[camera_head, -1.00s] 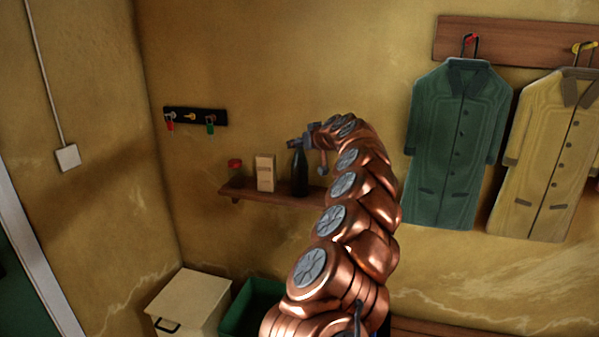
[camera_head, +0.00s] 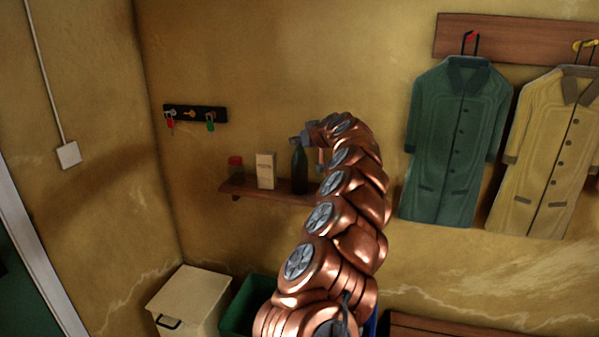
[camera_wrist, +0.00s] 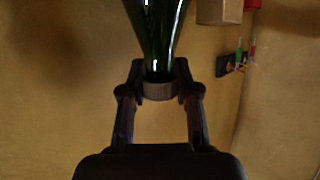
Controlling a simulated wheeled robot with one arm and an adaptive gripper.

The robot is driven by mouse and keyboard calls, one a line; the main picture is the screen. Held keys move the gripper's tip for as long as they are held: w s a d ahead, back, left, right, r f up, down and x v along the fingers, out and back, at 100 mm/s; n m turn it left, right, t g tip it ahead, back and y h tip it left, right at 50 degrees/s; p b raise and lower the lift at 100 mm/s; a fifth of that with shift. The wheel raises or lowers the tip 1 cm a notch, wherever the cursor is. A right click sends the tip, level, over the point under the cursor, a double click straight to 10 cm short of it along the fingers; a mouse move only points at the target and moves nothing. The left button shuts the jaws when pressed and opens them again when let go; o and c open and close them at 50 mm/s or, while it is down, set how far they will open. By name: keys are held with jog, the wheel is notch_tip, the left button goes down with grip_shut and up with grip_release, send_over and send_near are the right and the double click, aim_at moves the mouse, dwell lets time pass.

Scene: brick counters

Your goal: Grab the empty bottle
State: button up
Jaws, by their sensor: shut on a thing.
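The dark green bottle (camera_head: 299,173) is upright at the wall shelf (camera_head: 240,187), to the right of a small tan box. I cannot tell whether its base touches the shelf. My gripper (camera_head: 298,141) is at the top of the bottle. In the wrist view the fingers of my gripper (camera_wrist: 161,84) are shut around the bottle's neck, near its brown mouth end. The bottle's green glass body (camera_wrist: 157,35) runs up out of that view. Whether anything is inside the bottle cannot be told.
A tan box (camera_head: 265,170) and a red-lidded jar (camera_head: 235,167) stand left of the bottle on the shelf. A key rack (camera_head: 195,114) hangs above. A cream bin (camera_head: 192,298) and green crate (camera_head: 236,316) are below. A green coat (camera_head: 455,145) hangs right.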

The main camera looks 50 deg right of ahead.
grip_shut()
dwell(0.4)
